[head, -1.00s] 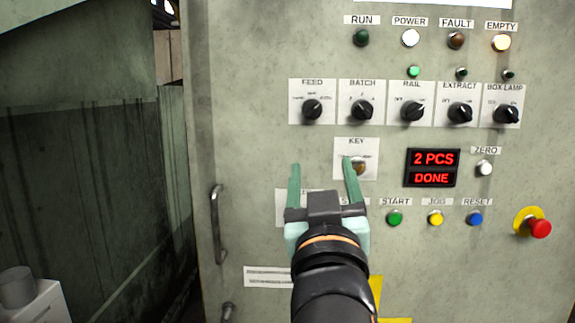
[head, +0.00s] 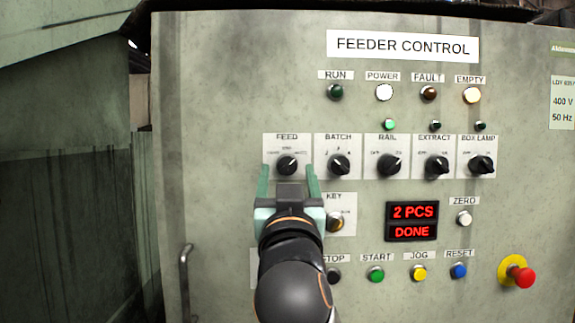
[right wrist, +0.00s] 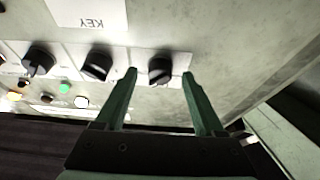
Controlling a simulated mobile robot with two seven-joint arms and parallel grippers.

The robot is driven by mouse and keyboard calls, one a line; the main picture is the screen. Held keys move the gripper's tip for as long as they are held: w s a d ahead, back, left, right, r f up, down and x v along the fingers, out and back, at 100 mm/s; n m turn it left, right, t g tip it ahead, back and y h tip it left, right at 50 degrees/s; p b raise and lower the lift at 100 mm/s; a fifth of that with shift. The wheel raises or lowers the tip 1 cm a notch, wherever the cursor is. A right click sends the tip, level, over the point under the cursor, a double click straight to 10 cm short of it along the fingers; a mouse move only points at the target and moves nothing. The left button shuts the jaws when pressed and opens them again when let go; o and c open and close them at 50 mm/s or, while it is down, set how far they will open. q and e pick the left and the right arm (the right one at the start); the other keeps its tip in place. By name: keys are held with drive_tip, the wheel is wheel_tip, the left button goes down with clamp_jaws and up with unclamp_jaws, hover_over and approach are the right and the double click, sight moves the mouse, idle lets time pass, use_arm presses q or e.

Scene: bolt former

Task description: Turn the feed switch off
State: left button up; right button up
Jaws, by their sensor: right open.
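The feed switch (head: 287,166) is a black rotary knob on a white plate marked FEED, at the left end of a row of knobs in the head view. In the right wrist view the feed knob (right wrist: 160,69) shows between the fingertips, seen from an inverted angle. My right gripper (head: 289,172) is open, its green fingers on either side of the knob in the picture. The right wrist view also shows the open fingers (right wrist: 160,75); I cannot tell whether they touch the knob or its plate. My left gripper is not in view.
The batch knob (head: 339,164) is close to the right of the feed knob. The key switch (head: 335,222) lies below it, partly behind my gripper. A red emergency button (head: 524,277) sticks out at the lower right. A handle (head: 185,280) is at the lower left.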

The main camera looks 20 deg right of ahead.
drive_tip(key=shift+w+d+r, duration=0.15)
drive_tip(key=shift+w, duration=0.3)
clamp_jaws()
idle(0.3)
